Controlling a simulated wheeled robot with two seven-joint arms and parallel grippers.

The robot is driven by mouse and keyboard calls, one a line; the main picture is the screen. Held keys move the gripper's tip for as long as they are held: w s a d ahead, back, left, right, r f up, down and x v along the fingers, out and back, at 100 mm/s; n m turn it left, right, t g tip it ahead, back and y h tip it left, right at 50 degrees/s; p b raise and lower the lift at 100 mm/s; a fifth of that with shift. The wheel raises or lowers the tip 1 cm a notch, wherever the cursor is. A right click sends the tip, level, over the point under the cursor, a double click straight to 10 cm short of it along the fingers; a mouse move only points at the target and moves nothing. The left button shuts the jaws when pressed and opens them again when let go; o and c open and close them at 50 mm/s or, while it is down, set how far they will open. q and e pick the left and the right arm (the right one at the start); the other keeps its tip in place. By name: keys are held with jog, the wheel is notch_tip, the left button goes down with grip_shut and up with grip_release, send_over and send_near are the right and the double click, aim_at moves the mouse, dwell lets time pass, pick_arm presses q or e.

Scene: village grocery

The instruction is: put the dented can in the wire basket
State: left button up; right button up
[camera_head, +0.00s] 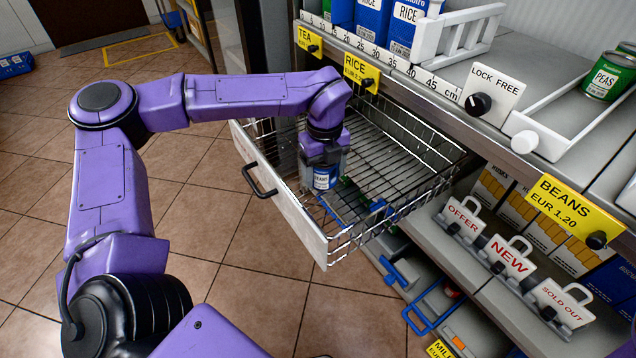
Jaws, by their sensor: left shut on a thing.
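My left gripper (322,163) reaches in over the wire basket (282,200) and is shut on a can with a blue label reading BEANS (323,182). The can is upright, low inside the front left part of the basket. The fingers cover its upper part, and I cannot see a dent. I cannot tell if its bottom touches the basket floor. The basket is pulled out from under the shelf like a drawer, with a pale front panel and a black handle. My right gripper is not in view.
A shelf edge with TEA and RICE tags (361,73) runs above the basket's back. Blue rice packs (371,17) and green peas cans (609,76) stand on the shelf. Sign cards (508,257) sit lower right.

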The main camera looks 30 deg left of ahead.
pick_arm(q)
jog(key=w+a+f, duration=0.1)
jog(key=f, duration=0.1)
jog(key=w+a+f+b, duration=0.1)
jog(key=w+a+f, duration=0.1)
jog(key=a+f, duration=0.1)
jog(key=shift+w+f+b, duration=0.1)
jog(key=shift+f+b, duration=0.25)
notch_tip(320, 180, down, 4)
jog(key=shift+w+a+r+b, duration=0.15)
jog(key=shift+b, duration=0.45)
jog(key=shift+r, duration=0.15)
jog(key=o, duration=1.2)
jog(key=shift+f, duration=0.2)
notch_tip(320, 180, up, 12)
jog(key=p, duration=0.3)
jog(key=shift+r+p, duration=0.2)
jog(key=shift+p, duration=0.2)
